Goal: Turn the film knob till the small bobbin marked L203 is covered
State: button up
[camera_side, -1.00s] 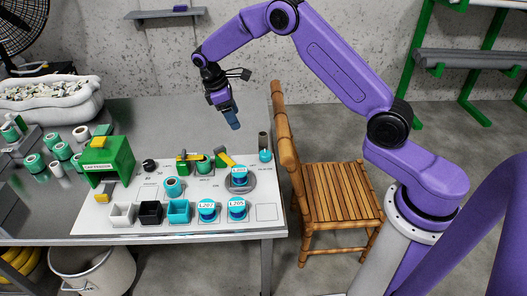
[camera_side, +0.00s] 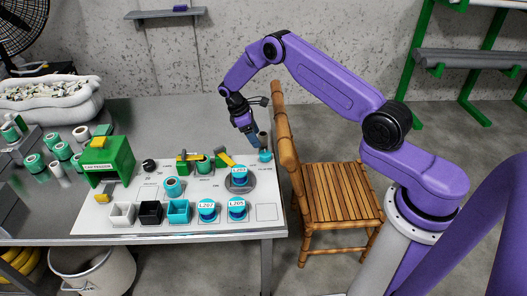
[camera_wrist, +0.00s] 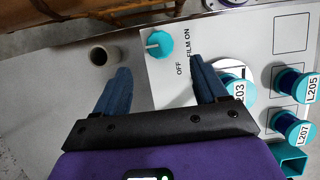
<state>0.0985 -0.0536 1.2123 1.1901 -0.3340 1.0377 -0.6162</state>
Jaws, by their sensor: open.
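The teal film knob (camera_side: 265,156) sits at the back right corner of the white panel. The wrist view shows it (camera_wrist: 160,44) beside the words OFF and FILM ON, with a pale mark on its left part. The small bobbin L203 (camera_side: 239,176) stands uncovered on a round grey plate (camera_side: 247,188). In the wrist view L203 (camera_wrist: 240,93) is partly hidden by my right finger. My gripper (camera_side: 256,143) is open and empty, above and slightly behind the knob. In the wrist view its two blue fingertips (camera_wrist: 160,78) are apart, with the knob ahead between them.
A dark upright tube (camera_side: 263,137) stands close behind the knob; its open top (camera_wrist: 98,56) shows near my left finger. Bobbins L207 (camera_side: 207,210) and L205 (camera_side: 237,209) stand at the panel's front. A wooden chair (camera_side: 340,200) is beside the table.

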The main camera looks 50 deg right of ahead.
aim_at(265, 153)
jog(key=x, duration=0.9)
jog(key=shift+r, duration=0.1)
jog(key=c, duration=1.1)
jog(key=shift+o, duration=0.2)
jog(key=shift+m, duration=0.3)
jog(key=m+y, duration=0.1)
jog(key=m, duration=0.1)
jog(key=m+g, duration=0.1)
jog(key=m, duration=0.1)
jog(key=shift+w+d+m+y, duration=0.1)
jog(key=shift+d+m+y, duration=0.05)
jog(key=shift+m+y, duration=0.2)
jog(key=m+y, duration=0.2)
jog(key=m, duration=0.3)
jog(key=shift+d+m, duration=0.1)
jog(key=shift+m, duration=0.15)
